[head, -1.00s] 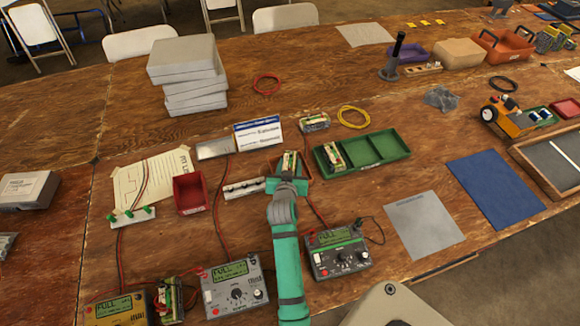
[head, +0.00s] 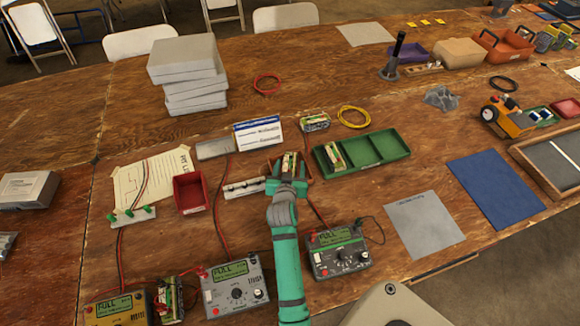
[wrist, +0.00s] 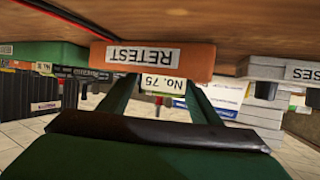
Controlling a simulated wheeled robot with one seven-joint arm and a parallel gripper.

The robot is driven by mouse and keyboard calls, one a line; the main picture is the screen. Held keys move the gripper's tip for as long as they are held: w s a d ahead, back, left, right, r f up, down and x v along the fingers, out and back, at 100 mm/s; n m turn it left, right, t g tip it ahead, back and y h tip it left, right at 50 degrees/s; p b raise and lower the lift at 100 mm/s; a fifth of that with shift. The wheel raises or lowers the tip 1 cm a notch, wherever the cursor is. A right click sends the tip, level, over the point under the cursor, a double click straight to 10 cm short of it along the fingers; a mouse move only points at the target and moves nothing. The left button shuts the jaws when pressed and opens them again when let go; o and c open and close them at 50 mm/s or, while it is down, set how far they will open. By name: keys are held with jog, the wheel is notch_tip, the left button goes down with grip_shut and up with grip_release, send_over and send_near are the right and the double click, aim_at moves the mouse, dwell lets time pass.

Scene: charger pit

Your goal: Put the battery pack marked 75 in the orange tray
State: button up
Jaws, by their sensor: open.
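The orange tray labelled RETEST (wrist: 153,56) stands on the table, upside down in the wrist view; the head view shows only bits of its rim (head: 309,171). The battery pack marked No. 75 (wrist: 163,83) shows above the tray's wall and appears to sit in it. In the head view the pack (head: 289,162) is partly hidden by my gripper (head: 287,179). My gripper is open, with its fingers (wrist: 160,90) apart on either side of the pack's label. I cannot tell whether either finger touches the pack.
A green divided tray (head: 362,151) with a pack in its left compartment is close on the right. A red bin (head: 191,193) and a pale strip (head: 245,188) are on the left. Chargers (head: 236,285) with leads stand in front. Another pack (head: 315,122) lies behind.

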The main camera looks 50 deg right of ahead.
jog(key=v, duration=1.1)
jog(key=shift+s+a+r, duration=0.15)
jog(key=shift+a, duration=0.1)
